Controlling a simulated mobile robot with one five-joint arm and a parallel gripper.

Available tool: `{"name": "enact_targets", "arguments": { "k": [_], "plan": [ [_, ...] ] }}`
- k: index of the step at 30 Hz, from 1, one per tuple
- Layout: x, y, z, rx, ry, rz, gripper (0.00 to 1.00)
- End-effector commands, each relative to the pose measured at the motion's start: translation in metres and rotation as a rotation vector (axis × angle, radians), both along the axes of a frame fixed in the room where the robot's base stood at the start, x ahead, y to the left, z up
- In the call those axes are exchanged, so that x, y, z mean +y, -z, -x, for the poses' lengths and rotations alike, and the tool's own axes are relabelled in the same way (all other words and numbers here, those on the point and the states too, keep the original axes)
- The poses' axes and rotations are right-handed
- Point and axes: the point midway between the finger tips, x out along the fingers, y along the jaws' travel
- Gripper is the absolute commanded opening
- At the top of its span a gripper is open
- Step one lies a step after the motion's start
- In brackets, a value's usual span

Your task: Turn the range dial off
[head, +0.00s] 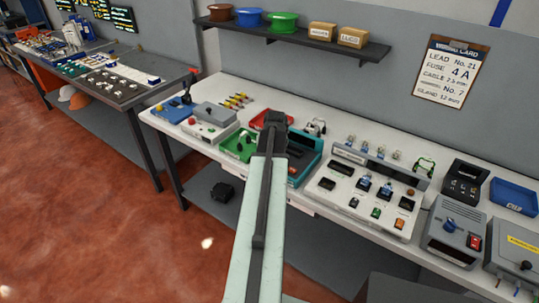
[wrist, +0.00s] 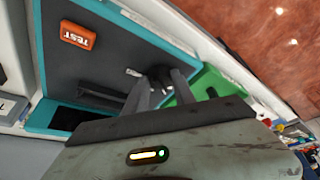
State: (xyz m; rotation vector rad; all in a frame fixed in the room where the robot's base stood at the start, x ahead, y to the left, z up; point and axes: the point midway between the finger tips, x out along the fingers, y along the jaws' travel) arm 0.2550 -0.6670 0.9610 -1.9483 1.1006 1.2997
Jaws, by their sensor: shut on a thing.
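A tester with a dark grey face and a teal rim (wrist: 125,8) fills the upper left of the wrist view. In the head view the tester (head: 307,158) stands on the bench, partly behind my arm. Its range dial (wrist: 159,73) is a dark round knob near the right edge of its face. My gripper (wrist: 161,84) is shut on the dial, with one finger on each side. A small pale mark lies left of the dial; I cannot tell the setting. In the head view my gripper (head: 272,122) hides the dial.
An orange TEST button (wrist: 77,35) is on the tester's face. A green tray (head: 237,148) sits close beside it, and a red tray (head: 262,117) lies behind. A grey-white panel (head: 345,190) with switches stands to its right.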

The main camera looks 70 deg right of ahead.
Motion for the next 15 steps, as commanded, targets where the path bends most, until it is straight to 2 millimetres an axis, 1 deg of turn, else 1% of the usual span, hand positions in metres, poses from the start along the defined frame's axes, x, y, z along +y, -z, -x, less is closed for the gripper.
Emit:
{"name": "enact_targets", "arguments": {
  "k": [8, 9, 11, 12, 15],
  "plan": [
    [0.0005, 0.0004, 0.0001, 0.002, -0.002, -0.001, 0.00],
    [0.0005, 0.0004, 0.0002, 0.001, -0.001, -0.002, 0.34],
    [0.0005, 0.0005, 0.0002, 0.001, -0.001, -0.002, 0.50],
    [0.0005, 0.0004, 0.0002, 0.001, -0.001, -0.002, 0.53],
    [0.0004, 0.0003, 0.0002, 0.001, -0.001, -0.001, 0.53]
  ]
}}
